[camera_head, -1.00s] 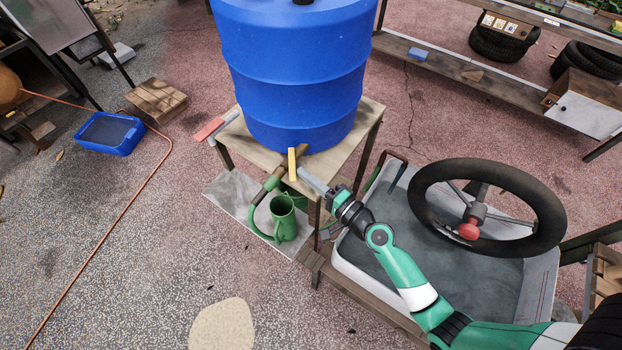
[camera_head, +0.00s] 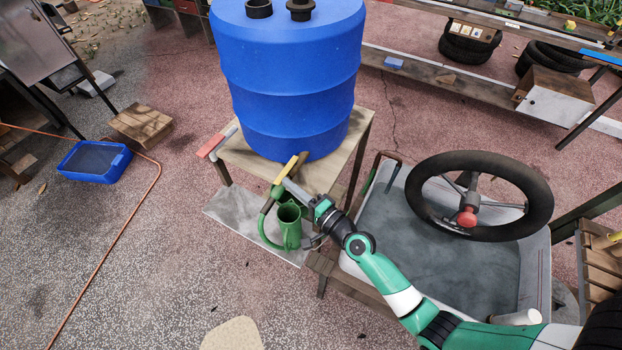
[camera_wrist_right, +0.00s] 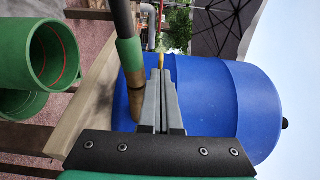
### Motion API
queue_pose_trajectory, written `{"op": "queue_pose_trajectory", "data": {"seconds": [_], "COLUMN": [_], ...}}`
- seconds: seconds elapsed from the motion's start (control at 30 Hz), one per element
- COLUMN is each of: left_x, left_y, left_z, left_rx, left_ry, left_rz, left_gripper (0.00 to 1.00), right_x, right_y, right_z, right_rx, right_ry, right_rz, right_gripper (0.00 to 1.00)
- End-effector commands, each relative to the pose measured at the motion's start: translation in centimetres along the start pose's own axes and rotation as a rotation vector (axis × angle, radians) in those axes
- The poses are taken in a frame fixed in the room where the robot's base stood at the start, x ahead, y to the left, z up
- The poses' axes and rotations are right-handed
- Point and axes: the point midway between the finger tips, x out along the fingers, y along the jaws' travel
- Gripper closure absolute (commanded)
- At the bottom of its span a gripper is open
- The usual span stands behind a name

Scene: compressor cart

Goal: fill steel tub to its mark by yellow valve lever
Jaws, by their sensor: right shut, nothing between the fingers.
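The yellow valve lever (camera_head: 292,166) sits at the foot of the blue barrel (camera_head: 290,80) and lies slanted. It also shows in the wrist view (camera_wrist_right: 161,61), just past my fingertips. My right gripper (camera_head: 285,184) is shut and empty, its fingertips against or very close to the lever; I cannot tell whether they touch. A grey-white tub (camera_head: 440,250) with thin red lines on its right wall stands at right, partly hidden by my right arm; it looks like the steel tub. No water stream is visible. My left gripper is out of view.
A black steering wheel (camera_head: 545,195) hangs over the tub. A blue tray (camera_head: 95,161) and an orange hose lie at left on open ground.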

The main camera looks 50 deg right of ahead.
Motion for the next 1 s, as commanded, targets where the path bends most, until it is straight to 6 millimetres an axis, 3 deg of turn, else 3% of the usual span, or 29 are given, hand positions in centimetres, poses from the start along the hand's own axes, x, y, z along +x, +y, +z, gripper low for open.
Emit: {"op": "queue_pose_trajectory", "data": {"seconds": [0.73, 1.0], "left_x": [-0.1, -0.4], "left_y": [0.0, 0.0], "left_z": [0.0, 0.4], "left_rx": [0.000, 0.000], "left_ry": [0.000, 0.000], "left_rz": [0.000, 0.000], "left_gripper": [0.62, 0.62], "right_x": [0.0, -2.3], "right_y": [0.1, 0.2], "right_z": [0.1, 0.2], "right_rx": [-0.001, -0.001], "right_ry": [-0.004, -0.020], "right_rz": [0.002, 0.002], "right_gripper": [1.00, 1.00]}}
